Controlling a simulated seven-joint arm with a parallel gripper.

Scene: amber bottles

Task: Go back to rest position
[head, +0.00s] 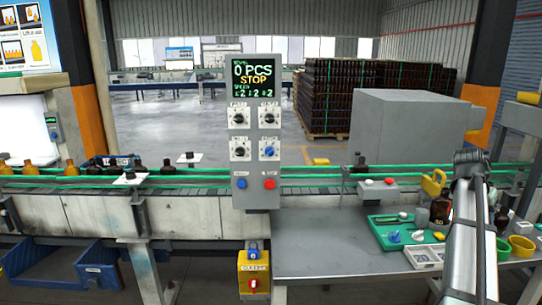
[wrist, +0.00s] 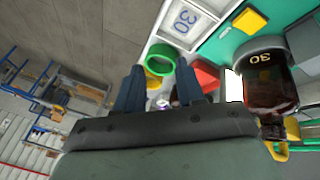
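My gripper shows in the wrist view (wrist: 160,75), with two dark blue fingers spread apart. Nothing is held between them. In the head view my arm rises from the bottom right, beside the right end of the grey worktable (head: 330,235); I cannot make out the fingers there. A dark amber bottle (head: 440,208) stands on the worktable just left of my arm.
A green tray (head: 388,244) with small parts, a grey-white tray (head: 424,257) and a yellow ring (head: 521,246) lie near my arm. A green ring (wrist: 161,59) is beyond my fingers. A control panel (head: 256,130) stands mid-view before the conveyor (head: 90,185). The worktable's left part is clear.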

